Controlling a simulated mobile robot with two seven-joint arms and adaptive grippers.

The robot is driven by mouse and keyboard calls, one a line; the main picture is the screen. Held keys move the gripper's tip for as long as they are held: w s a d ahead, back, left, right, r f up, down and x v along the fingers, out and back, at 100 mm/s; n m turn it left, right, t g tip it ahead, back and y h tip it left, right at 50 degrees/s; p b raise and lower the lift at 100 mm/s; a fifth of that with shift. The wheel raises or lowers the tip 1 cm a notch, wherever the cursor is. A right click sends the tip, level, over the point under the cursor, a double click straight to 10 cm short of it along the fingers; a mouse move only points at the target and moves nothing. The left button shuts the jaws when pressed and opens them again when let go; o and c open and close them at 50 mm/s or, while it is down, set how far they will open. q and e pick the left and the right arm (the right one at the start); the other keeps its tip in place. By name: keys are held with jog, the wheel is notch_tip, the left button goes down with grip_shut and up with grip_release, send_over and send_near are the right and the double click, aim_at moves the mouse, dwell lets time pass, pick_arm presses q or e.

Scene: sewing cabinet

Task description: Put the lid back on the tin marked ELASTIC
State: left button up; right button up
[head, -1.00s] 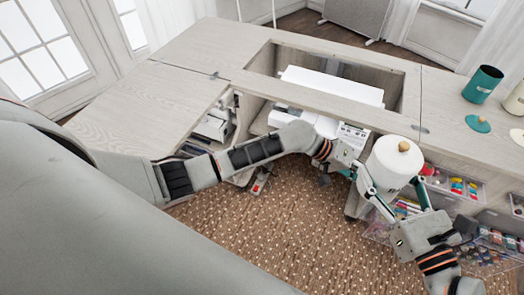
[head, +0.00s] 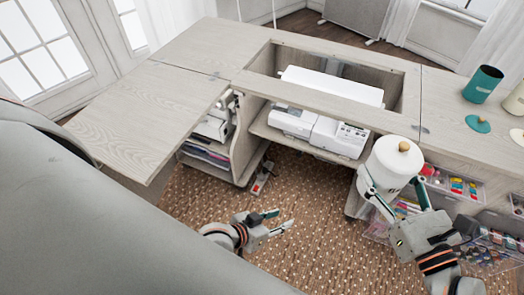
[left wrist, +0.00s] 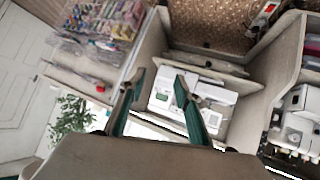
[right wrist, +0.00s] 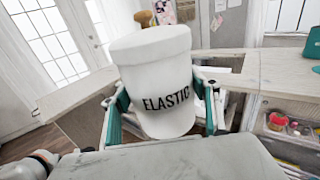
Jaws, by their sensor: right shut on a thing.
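The white tin marked ELASTIC (right wrist: 165,95) is held in my right gripper (right wrist: 163,112), whose fingers close on its two sides. In the head view the tin (head: 389,175) is in the air before the cabinet, slightly tilted. A white lid with a round wooden knob (head: 404,146) sits on its top. The knob also shows behind the tin's top in the right wrist view (right wrist: 144,18). I cannot tell if the lid is fully pressed down. My left gripper (head: 288,219) is open and empty, low over the carpet, apart from the tin.
A teal tin (head: 482,84) stands on the right worktop (head: 447,90) near a teal lid (head: 478,124). A cream tin (head: 515,100) and another lid (head: 517,136) are at the right edge. A sewing machine (head: 318,127) sits on the cabinet shelf. Clear bins are below right.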

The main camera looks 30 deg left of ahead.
pick_arm(q)
jog(key=s+a+m+y, duration=0.2)
jog(key=s+a, duration=0.4)
jog(key=shift+a+r+t, duration=0.3)
jog(key=shift+a+r, duration=0.05)
